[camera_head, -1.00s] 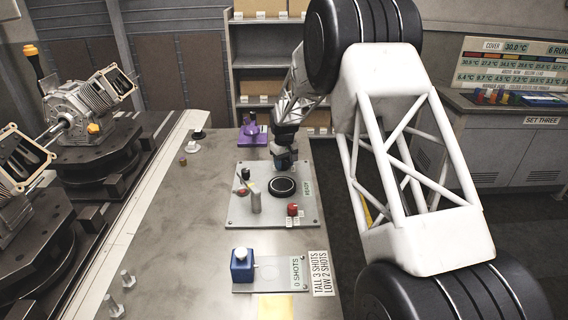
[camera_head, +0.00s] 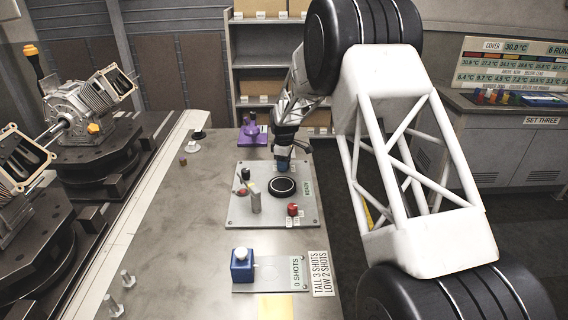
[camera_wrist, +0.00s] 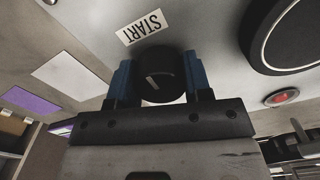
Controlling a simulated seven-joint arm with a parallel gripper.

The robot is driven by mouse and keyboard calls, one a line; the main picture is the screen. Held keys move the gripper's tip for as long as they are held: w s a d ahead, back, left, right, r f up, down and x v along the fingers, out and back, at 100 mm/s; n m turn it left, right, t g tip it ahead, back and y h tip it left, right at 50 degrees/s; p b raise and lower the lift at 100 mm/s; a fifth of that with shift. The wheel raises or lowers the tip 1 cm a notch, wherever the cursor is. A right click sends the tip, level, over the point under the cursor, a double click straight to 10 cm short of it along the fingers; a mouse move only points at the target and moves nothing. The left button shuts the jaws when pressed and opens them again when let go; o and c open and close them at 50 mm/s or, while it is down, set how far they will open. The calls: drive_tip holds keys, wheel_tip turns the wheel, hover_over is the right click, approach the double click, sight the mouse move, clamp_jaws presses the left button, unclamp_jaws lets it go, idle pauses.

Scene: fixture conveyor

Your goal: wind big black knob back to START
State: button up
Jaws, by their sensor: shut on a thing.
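A black knob (camera_wrist: 160,72) with a short white pointer mark sits on the light plate in the wrist view. A START label (camera_wrist: 145,27) lies just above and left of it; the mark slants and does not clearly point at the label. My gripper (camera_wrist: 160,88) has its blue fingers shut on the knob, one on each side. In the head view my gripper (camera_head: 284,164) is at the far edge of the grey plate (camera_head: 240,212), and the knob there is hidden by it.
A large black disc with a pale ring (camera_head: 282,187) lies close in front of the gripper. A small black knob (camera_head: 245,174), a grey upright post (camera_head: 255,203) and a red knob (camera_head: 292,210) stand on the plate. A purple device (camera_head: 250,130) is behind. A blue block (camera_head: 242,265) is nearer.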

idle(0.3)
drive_tip(key=o, duration=0.9)
drive_tip(key=shift+r, duration=3.9)
